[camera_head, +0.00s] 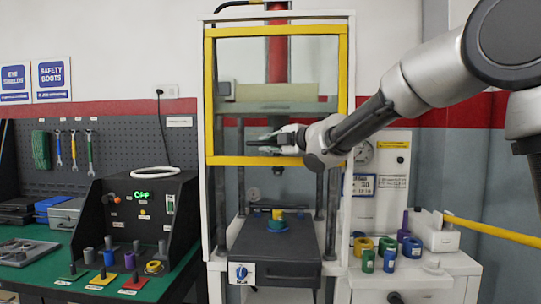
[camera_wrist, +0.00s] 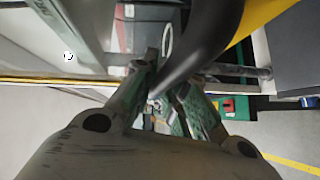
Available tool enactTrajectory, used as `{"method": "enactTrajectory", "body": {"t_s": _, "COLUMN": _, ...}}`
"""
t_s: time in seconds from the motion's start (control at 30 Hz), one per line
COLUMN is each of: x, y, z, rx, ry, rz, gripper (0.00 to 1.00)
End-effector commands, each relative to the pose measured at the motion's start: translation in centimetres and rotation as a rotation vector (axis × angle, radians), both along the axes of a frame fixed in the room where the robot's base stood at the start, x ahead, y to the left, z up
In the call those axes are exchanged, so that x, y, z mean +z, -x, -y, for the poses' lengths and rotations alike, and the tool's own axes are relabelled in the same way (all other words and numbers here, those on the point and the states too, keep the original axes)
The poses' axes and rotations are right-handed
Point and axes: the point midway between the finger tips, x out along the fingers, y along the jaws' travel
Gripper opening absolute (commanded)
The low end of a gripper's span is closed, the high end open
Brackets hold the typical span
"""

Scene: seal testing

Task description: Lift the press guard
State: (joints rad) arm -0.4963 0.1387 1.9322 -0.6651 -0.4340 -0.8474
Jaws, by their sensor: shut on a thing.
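The press guard is a clear panel in a yellow frame (camera_head: 225,160) on the front of the white press (camera_head: 207,190). It sits high, with its lower bar well above the press bed (camera_head: 275,245). My gripper (camera_head: 272,141) is at the guard's front, just above that lower bar, shut on the dark guard handle (camera_head: 258,142). In the wrist view the handle (camera_wrist: 200,45) is a thick dark curve by my fingers (camera_wrist: 163,85), and part of the yellow frame (camera_wrist: 262,12) shows beside it. The exact finger contact is partly hidden.
A teal and yellow part (camera_head: 277,224) sits on the press bed. A black control box (camera_head: 145,205) stands at left on the green bench. Several coloured cylinders (camera_head: 389,258) and a white bin (camera_head: 437,238) are on the right cabinet. A yellow rail (camera_head: 495,231) is at far right.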

Motion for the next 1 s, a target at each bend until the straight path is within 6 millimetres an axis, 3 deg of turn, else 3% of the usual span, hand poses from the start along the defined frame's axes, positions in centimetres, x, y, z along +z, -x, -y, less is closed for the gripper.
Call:
{"method": "enactTrajectory", "body": {"t_s": 0.33, "x": 0.1, "y": 0.0, "z": 0.0, "rx": 0.000, "ry": -0.001, "rz": -0.001, "gripper": 0.00}}
{"method": "enactTrajectory", "body": {"t_s": 0.37, "x": 0.1, "y": 0.0, "z": 0.0, "rx": 0.000, "ry": -0.001, "rz": -0.001, "gripper": 0.19}}
{"method": "enactTrajectory", "body": {"t_s": 0.47, "x": 0.1, "y": 0.0, "z": 0.0, "rx": 0.000, "ry": -0.001, "rz": -0.001, "gripper": 0.35}}
{"method": "enactTrajectory", "body": {"t_s": 0.8, "x": 0.1, "y": 0.2, "z": 0.2, "rx": 0.000, "ry": 0.000, "rz": 0.000, "gripper": 0.35}}
{"method": "enactTrajectory", "body": {"t_s": 1.0, "x": 0.6, "y": 2.3, "z": 2.2, "rx": 0.000, "ry": -0.001, "rz": 0.002, "gripper": 0.35}}
